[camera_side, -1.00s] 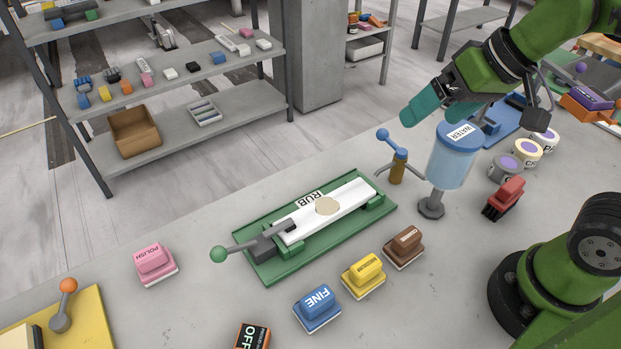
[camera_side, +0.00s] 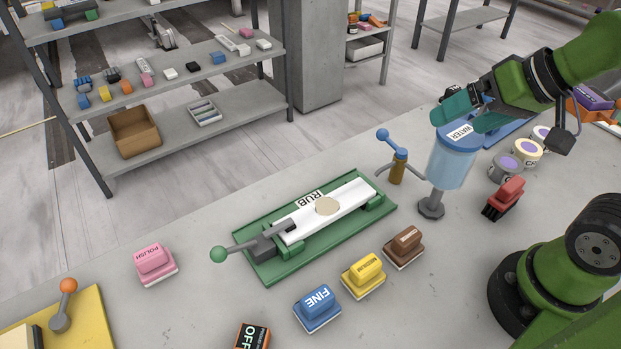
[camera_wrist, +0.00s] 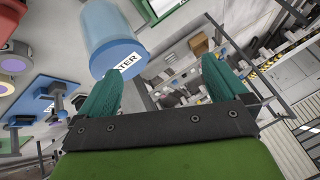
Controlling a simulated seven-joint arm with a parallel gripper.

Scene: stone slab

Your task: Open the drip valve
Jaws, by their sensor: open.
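The drip valve is a brass body (camera_side: 398,170) with a blue-knobbed lever (camera_side: 390,142), beside the blue-lidded water tank (camera_side: 449,160) on its grey stand. The lever tilts up to the left in the side view. My gripper (camera_side: 456,108) is at the tank's lid height, behind or above it in the side view, with its teal fingers pointing left. In the wrist view my gripper (camera_wrist: 160,85) has its two fingers wide apart with nothing between them. The tank (camera_wrist: 112,40) shows there just beyond the left finger. The valve is not clear in the wrist view.
Blue (camera_side: 317,310), yellow (camera_side: 363,278) and brown (camera_side: 404,248) blocks stand in front. A red brush (camera_side: 505,200) and round tins (camera_side: 505,168) are right of the tank.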

